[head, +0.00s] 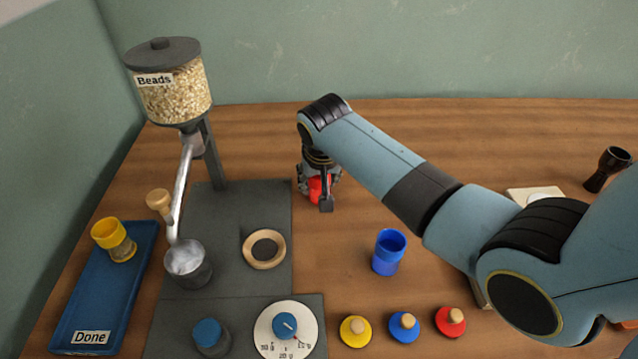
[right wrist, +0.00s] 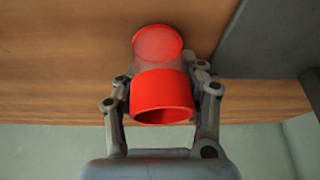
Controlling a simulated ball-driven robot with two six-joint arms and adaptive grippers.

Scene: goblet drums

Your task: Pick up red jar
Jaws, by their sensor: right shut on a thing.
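The red jar (head: 318,187) is at the back of the table, mostly hidden behind my right gripper (head: 320,190) in the head view. In the right wrist view the red jar (right wrist: 162,97) shows a red rim band, a clear middle and a red round end. My right gripper (right wrist: 163,98) is shut on it, one finger on each side of the red band. I cannot tell whether the jar touches the table. My left gripper is not in view.
A bead dispenser (head: 172,90) stands at the left over a grey cup (head: 188,268). A blue jar (head: 388,252), several knobbed lids (head: 403,326) and a blue tray (head: 85,300) holding a yellow jar (head: 114,240) are nearby.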

